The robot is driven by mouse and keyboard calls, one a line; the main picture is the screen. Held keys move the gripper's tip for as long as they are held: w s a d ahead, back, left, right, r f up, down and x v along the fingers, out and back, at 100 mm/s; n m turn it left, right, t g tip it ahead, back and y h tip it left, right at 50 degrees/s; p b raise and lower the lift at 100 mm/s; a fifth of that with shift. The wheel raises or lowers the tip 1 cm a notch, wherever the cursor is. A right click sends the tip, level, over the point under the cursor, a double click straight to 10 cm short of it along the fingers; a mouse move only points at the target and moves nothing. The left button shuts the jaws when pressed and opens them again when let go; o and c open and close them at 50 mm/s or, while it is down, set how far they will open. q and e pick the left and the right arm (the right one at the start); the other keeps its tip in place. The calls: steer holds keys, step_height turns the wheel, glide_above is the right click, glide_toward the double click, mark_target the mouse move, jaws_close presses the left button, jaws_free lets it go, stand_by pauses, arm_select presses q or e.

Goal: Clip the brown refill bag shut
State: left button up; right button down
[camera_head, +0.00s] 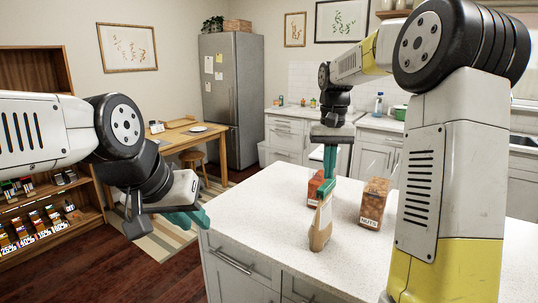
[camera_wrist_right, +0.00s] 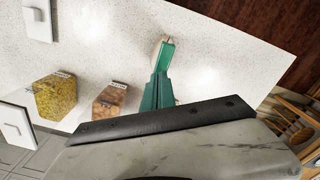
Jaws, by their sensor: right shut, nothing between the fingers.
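An orange-red bag (camera_head: 314,189) stands just behind the brown bag. A nuts bag (camera_head: 375,204) stands to its right. The white counter (camera_head: 268,205) is bare left of the bags. A wooden shelf (camera_head: 40,228) is at the far left.

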steer(key=shift+f, duration=0.8)
steer(key=shift+r, duration=0.1)
stand_by(0.3)
steer(key=shift+r, duration=3.4)
